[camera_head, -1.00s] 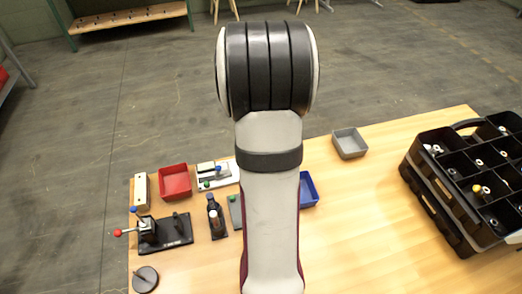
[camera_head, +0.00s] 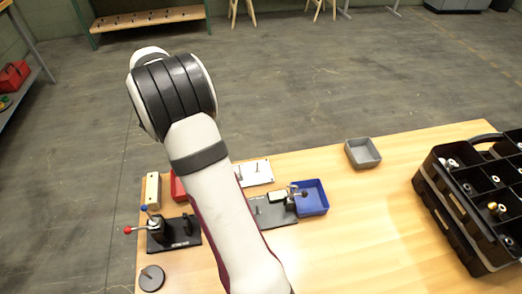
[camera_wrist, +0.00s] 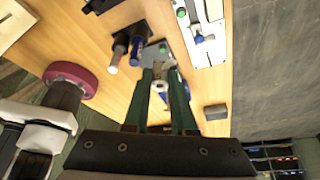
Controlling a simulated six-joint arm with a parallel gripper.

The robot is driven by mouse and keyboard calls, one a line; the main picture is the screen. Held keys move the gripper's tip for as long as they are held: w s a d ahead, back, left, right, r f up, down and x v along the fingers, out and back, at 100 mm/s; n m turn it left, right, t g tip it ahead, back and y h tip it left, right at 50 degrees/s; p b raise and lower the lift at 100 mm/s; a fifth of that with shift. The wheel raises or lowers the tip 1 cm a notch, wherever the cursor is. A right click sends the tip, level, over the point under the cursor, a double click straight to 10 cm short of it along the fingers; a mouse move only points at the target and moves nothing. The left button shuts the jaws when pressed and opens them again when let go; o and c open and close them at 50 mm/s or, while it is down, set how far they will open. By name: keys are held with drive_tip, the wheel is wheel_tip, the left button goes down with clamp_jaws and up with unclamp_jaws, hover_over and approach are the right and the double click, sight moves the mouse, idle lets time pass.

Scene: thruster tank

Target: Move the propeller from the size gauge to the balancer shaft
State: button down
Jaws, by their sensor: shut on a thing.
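My gripper shows in the wrist view (camera_wrist: 162,74), its two dark green fingers close together. It is shut on the propeller, a small thing hardly visible between the fingers. In the head view my arm hides the gripper. A white plate with thin upright pegs (camera_head: 257,172) stands behind my arm; it also shows in the wrist view (camera_wrist: 211,53), with green and blue pieces on it. A grey base (camera_head: 276,215) with a dark fitting (camera_head: 298,192) lies right of my arm. I cannot tell surely which fixture is the gauge or the balancer.
A blue tray (camera_head: 313,200) adjoins the grey base. A black clamp fixture (camera_head: 181,233) and a round dark disc with a pin (camera_head: 151,279) stand at left. A grey tray (camera_head: 363,153) is at the back and a black compartment case (camera_head: 437,208) at right. The table between is clear.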

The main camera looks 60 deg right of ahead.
sight(147, 212)
drive_tip(key=shift+w+a+f+m+y, duration=0.1)
drive_tip(key=shift+w+a+m+y, duration=0.6)
drive_tip(key=shift+a, duration=2)
drive_tip(key=shift+w+a+f+m+y, duration=0.1)
drive_tip(key=shift+w+a+m, duration=1.15)
drive_tip(key=shift+a, duration=1.5)
drive_tip(key=shift+w+a+f+m+y, duration=0.1)
drive_tip(key=shift+w+a+m+y, duration=0.6)
drive_tip(key=shift+a, duration=2)
drive_tip(key=shift+f+m+h, duration=0.25)
drive_tip(key=shift+m+h, duration=0.05)
drive_tip(key=shift+m, duration=0.15)
drive_tip(key=shift+f, duration=0.65)
drive_tip(key=shift+f, duration=0.3)
drive_tip(key=shift+f, duration=0.35)
drive_tip(key=shift+f, duration=0.2)
drive_tip(key=shift+f, duration=0.4)
